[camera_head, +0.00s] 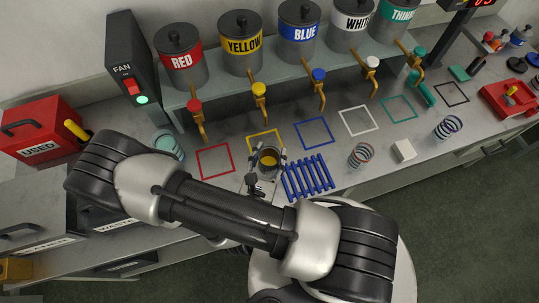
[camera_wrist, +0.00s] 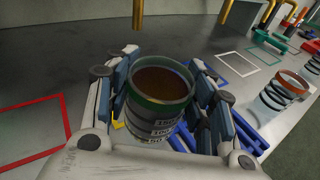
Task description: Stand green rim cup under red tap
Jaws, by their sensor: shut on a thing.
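My gripper (camera_head: 266,160) is shut on the green rim cup (camera_wrist: 162,90), its fingers on either side. The cup is clear-walled with dark bands and looks upright. It holds a liquid that looks yellow in the head view and brown in the wrist view. The cup (camera_head: 268,159) is at the front of the yellow square, left of the blue rack; I cannot tell its height above the counter. The red tap (camera_head: 197,112) hangs behind and left, over the red square (camera_head: 215,161), which is empty. The red square also shows at left in the wrist view (camera_wrist: 35,108).
The yellow tap (camera_head: 260,92) is just behind the cup. The blue rack (camera_head: 307,178) lies to the right. Another cup (camera_head: 361,155) stands beyond it, a white block (camera_head: 403,150) beside that. A teal-topped container (camera_head: 168,146) stands left of the red square, near the fan box (camera_head: 130,75).

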